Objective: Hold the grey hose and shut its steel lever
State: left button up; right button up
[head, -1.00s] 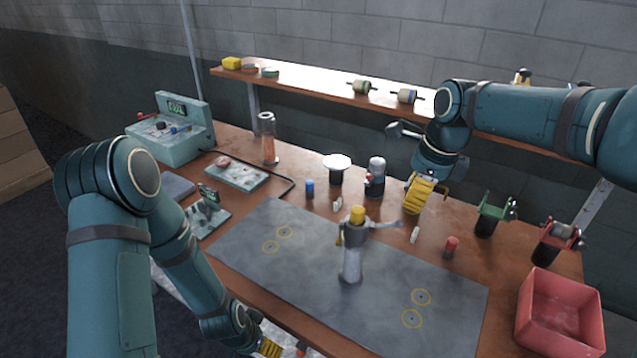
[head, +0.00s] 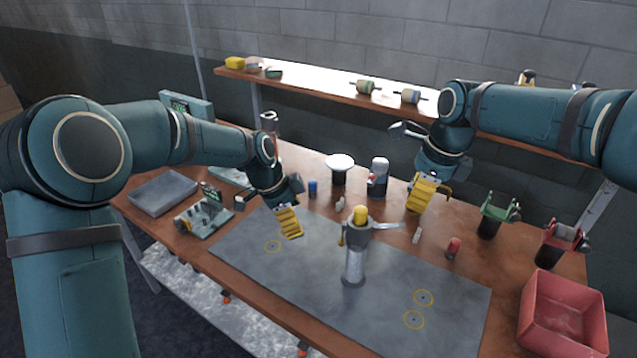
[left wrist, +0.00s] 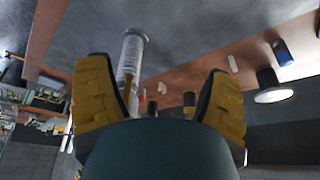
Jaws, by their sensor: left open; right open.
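An upright grey hose-like piece (head: 354,264) stands on the dark mat (head: 310,275), with a yellow top (head: 360,214) and a steel lever (head: 387,226) sticking out to the right. It also shows in the left wrist view (left wrist: 131,58), seen between my fingers but apart from them. My left gripper (head: 290,230) is open and empty above the mat, left of the grey piece. It shows in the left wrist view too (left wrist: 160,85). My right gripper (head: 426,203) is open behind and right of the lever, touching nothing that I can see.
A red bin (head: 562,312) stands at the front right. A green holder (head: 497,213) and a red holder (head: 562,240) stand near the right end. A blue cylinder (head: 313,187), a white-topped stand (head: 340,163) and a red cylinder (head: 453,247) stand around the mat. The mat's front right is clear.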

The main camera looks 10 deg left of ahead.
pick_arm(q)
jog(key=d+r+m+g, duration=0.1)
jog(key=d+r+m, duration=0.15)
jog(key=r, duration=0.25)
jog(key=d+r+m, duration=0.1)
jog(key=d+r, duration=0.2)
jog(key=r, duration=0.3)
send_near(356, 252)
jog(key=w+f, duration=0.1)
jog(key=f, duration=0.2)
jog(key=w+f, duration=0.1)
jog(key=f, duration=0.1)
jog(key=shift+w+f, duration=0.15)
jog(key=shift+w, duration=0.15)
grip_shut()
